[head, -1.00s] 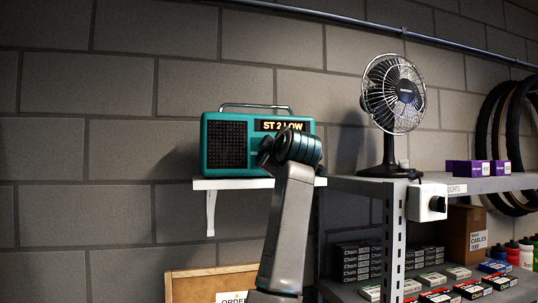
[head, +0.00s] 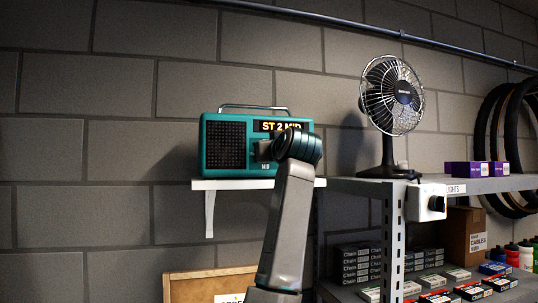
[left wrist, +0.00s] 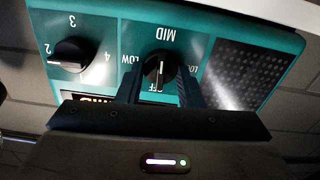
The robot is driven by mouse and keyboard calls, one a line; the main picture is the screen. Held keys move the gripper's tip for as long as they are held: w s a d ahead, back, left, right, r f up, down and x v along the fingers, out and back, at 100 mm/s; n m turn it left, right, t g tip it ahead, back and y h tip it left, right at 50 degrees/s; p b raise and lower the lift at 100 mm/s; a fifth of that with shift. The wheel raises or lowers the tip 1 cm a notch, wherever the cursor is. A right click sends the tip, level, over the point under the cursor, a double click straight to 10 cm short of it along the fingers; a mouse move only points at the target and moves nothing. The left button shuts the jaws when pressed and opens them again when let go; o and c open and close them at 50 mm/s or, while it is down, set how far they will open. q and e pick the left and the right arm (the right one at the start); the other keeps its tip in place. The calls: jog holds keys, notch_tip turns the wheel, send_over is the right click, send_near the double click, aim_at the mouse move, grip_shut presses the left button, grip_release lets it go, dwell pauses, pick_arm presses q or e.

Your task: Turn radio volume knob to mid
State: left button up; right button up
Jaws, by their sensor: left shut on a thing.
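The teal radio (head: 213,165) stands on a small white wall shelf (head: 230,184). My left gripper (head: 264,151) is at the radio's front. In the left wrist view, which is upside down, the black volume knob (left wrist: 160,70) sits between the fingers of my left gripper (left wrist: 160,88), which are shut on it. Labels OFF, LOW and MID show around the knob. Its white line stands vertical. A second knob (left wrist: 70,55) with numbers points toward 2. My right gripper is out of view.
A desk fan (head: 390,100) and purple boxes (head: 475,168) stand on the metal shelf to the right. A white box with a dark knob (head: 426,202) is on that shelf's front. Chain boxes (head: 355,262) lie below. The wall left of the radio is clear.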

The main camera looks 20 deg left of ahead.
pick_arm(q)
jog(key=shift+f+m, duration=0.1)
jog(key=shift+m, duration=0.8)
jog(key=shift+w, duration=0.1)
jog(key=o, duration=1)
jog(key=shift+c, duration=0.2)
jog(key=shift+d, duration=0.1)
jog(key=b+v, duration=1)
jog(key=b, duration=0.5)
jog(key=shift+s+d+b, duration=0.25)
jog(key=shift+s+b, duration=0.1)
